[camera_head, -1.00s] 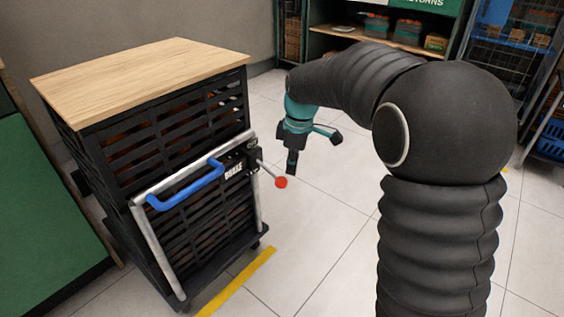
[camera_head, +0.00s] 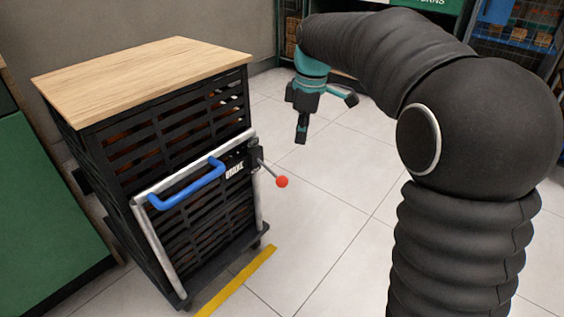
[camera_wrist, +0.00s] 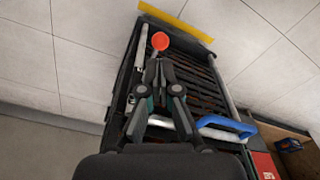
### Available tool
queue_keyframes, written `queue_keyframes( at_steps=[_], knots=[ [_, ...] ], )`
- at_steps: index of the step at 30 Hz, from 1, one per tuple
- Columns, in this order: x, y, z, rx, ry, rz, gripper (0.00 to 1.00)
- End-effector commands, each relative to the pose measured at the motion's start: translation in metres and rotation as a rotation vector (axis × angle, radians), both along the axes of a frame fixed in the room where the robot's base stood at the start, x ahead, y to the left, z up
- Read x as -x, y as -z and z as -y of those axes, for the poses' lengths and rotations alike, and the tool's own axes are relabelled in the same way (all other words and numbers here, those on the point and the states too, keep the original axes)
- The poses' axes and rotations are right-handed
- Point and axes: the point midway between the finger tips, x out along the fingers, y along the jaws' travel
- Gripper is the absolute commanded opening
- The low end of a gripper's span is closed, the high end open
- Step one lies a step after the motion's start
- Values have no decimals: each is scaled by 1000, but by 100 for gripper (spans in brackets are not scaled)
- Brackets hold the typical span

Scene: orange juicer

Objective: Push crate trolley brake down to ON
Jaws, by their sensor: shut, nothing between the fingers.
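The crate trolley (camera_head: 185,215) stands at the left in the head view, with black slatted crates, a silver frame and a blue handle (camera_head: 187,190). Its brake lever ends in a red knob (camera_head: 282,182) and sticks out to the right of the BRAKE plate (camera_head: 235,169), sloping down. My gripper (camera_head: 301,140) is shut and empty, pointing down. In the head view it appears above and to the right of the red knob, apart from it. In the wrist view the red knob (camera_wrist: 160,41) shows just beyond the fingertips (camera_wrist: 158,64); I cannot tell the depth gap.
A wooden board (camera_head: 140,75) tops the trolley. A green counter (camera_head: 45,220) stands at the left. A yellow floor line (camera_head: 238,281) runs by the trolley's base. Shelves stand at the back. The tiled floor right of the trolley is clear.

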Motion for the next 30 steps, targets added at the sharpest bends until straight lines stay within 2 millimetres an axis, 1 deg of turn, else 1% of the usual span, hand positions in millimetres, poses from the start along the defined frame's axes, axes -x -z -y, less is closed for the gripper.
queue_keyframes(
  at_steps=[1,3,8,23,26,30],
  knots=[
    [-1,-7,1,-1,0,2,0],
    [0,-15,1,0,0,1,0],
    [0,-24,2,0,0,0,0],
    [1,-26,2,0,4,-1,0],
    [0,-26,2,-1,42,-2,0],
    [-8,-24,1,-11,178,19,0]
  ],
)
